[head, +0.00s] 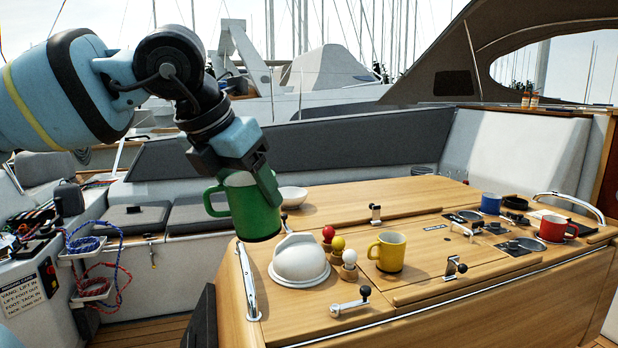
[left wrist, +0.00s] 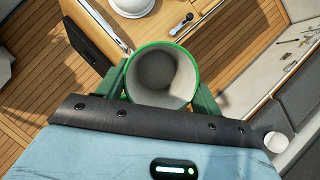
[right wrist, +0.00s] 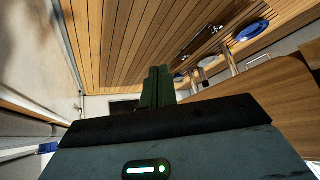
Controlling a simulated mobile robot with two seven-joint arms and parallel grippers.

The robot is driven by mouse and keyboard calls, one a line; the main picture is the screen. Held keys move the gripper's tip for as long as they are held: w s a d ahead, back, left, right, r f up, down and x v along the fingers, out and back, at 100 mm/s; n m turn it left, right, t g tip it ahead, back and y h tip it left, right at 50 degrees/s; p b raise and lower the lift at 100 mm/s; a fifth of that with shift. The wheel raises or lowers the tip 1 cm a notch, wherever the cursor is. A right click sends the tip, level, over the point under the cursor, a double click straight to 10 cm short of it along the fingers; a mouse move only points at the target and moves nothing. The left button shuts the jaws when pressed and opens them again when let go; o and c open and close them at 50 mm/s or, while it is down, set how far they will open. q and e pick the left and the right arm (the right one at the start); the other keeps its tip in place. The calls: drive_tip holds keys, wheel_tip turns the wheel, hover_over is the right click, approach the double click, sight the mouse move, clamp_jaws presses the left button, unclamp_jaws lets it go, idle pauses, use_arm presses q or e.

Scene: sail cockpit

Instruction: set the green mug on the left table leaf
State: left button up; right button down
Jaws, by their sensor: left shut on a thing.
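The green mug (head: 255,212) is held upright by my left gripper (head: 262,185), in the air near the table's left end. The left wrist view looks down into the mug (left wrist: 162,75), with green gripper fingers (left wrist: 163,88) on both sides of its rim. The wooden table (head: 340,205) stands below and to the right; its left part carries a white dome (head: 299,262) and a white bowl (head: 293,196). My right gripper (right wrist: 157,88) shows only in the right wrist view, its fingers together and nothing visible between them.
A yellow mug (head: 391,254) and small holders with coloured balls stand near the dome. Metal latches (head: 455,268) stick up from the tabletop. A red mug (head: 553,229) and a blue mug (head: 491,204) stand at the right. Bare wood lies behind the dome.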

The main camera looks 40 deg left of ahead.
use_arm(q)
drive_tip(key=shift+m+h, duration=0.5)
drive_tip(key=shift+m, duration=0.3)
drive_tip(key=a+f, duration=0.3)
drive_tip(key=shift+w, duration=0.2)
drive_tip(key=w+f+m+g+h, duration=0.1)
drive_tip(key=w+f+m+h, duration=0.2)
drive_tip(key=f+m, duration=0.55)
drive_tip(key=w+d+f+m+g+h, duration=0.2)
drive_tip(key=w+d+f+m+g, duration=0.3)
drive_tip(key=d+f, duration=0.45)
drive_tip(key=d+f+m+g+y, duration=0.2)
drive_tip(key=d+m+y, duration=0.1)
drive_tip(key=d+m, duration=0.95)
drive_tip(key=d+f+m+g+y, duration=0.25)
drive_tip(key=d+m, duration=0.75)
drive_tip(key=d, duration=0.5)
use_arm(e)
drive_tip(key=w+r, duration=0.3)
drive_tip(key=w, duration=0.1)
use_arm(q)
wheel_tip(320, 180, down, 16)
drive_tip(key=s+b, duration=0.1)
drive_tip(key=b, duration=0.9)
drive_tip(key=shift+r, duration=0.2)
use_arm(e)
drive_tip(key=s+f, duration=0.6)
drive_tip(key=f, duration=0.6)
drive_tip(key=shift+g, duration=0.4)
